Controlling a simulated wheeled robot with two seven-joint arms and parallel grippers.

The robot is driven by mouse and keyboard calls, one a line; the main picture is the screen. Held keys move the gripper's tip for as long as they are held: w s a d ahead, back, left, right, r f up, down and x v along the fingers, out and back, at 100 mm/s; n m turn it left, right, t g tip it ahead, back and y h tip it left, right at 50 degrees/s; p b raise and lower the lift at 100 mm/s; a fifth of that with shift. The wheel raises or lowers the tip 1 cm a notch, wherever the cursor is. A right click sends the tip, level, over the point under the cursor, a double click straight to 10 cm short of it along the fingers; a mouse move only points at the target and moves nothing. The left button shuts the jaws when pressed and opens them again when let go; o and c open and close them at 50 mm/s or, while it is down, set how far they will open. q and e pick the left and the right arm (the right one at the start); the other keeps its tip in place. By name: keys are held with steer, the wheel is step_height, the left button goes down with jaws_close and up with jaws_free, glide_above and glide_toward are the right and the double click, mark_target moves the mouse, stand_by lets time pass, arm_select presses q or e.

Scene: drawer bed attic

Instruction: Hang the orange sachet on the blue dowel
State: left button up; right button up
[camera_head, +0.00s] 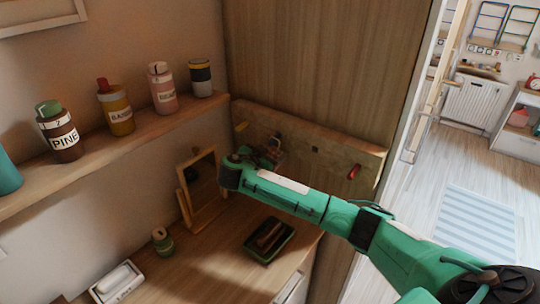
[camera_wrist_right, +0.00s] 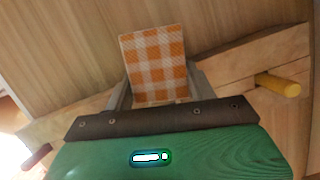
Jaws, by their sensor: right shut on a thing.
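The orange sachet (camera_wrist_right: 155,62) is an orange-and-white checked pouch. In the right wrist view it stands up between the fingers of my right gripper (camera_wrist_right: 155,98), which is shut on it. In the head view my right gripper (camera_head: 272,154) is in front of the wooden peg board (camera_head: 330,150), and the sachet cannot be made out clearly. I cannot pick out the blue dowel in either view; the gripper and sachet cover part of the board. My left gripper is not in view.
A yellow dowel (camera_wrist_right: 278,84) and a red dowel (camera_head: 353,172) stick out of the board on either side of my gripper. Below are a framed mirror (camera_head: 203,190) and a dark tray (camera_head: 286,247) on the desk. Labelled bottles (camera_head: 121,115) line the shelf (camera_head: 120,147) at left.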

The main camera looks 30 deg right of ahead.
steer(key=shift+s+f, duration=0.1)
steer(key=shift+f, duration=0.25)
steer(key=o, duration=0.9)
steer(key=shift+d, duration=0.1)
steer(key=shift+o, duration=1.1)
steer(key=shift+d, duration=0.15)
steer(key=shift+r, duration=0.1)
steer(key=b+v, duration=0.4)
steer(key=v, duration=0.9)
steer(key=shift+a, duration=0.4)
steer(key=shift+s, duration=0.1)
